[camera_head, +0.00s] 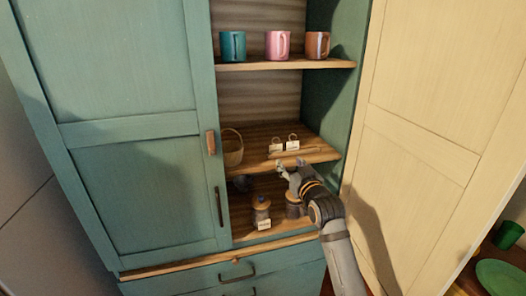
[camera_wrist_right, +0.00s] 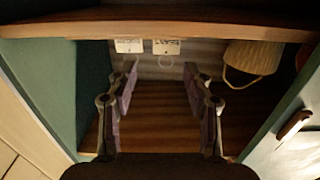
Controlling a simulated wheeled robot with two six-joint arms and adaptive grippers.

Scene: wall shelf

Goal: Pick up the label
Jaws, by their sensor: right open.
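Two small white labels with wire rings stand side by side on the middle shelf, the left label (camera_head: 276,147) and the right label (camera_head: 292,145). Both also show in the right wrist view, one label (camera_wrist_right: 129,45) and the other label (camera_wrist_right: 166,46), near the shelf edge. Another pale label (camera_head: 263,225) is on a jar on the lower shelf. My right gripper (camera_head: 289,167) is open and empty, at the front edge of the middle shelf, just in front of the labels. Its two fingers (camera_wrist_right: 158,82) are apart in the wrist view. My left gripper is not in view.
Jars (camera_head: 261,208) stand below. Teal (camera_head: 232,46), pink (camera_head: 277,45) and brown (camera_head: 316,45) mugs stand above. The closed teal door (camera_head: 135,190) and open cream door (camera_head: 425,130) flank the opening.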

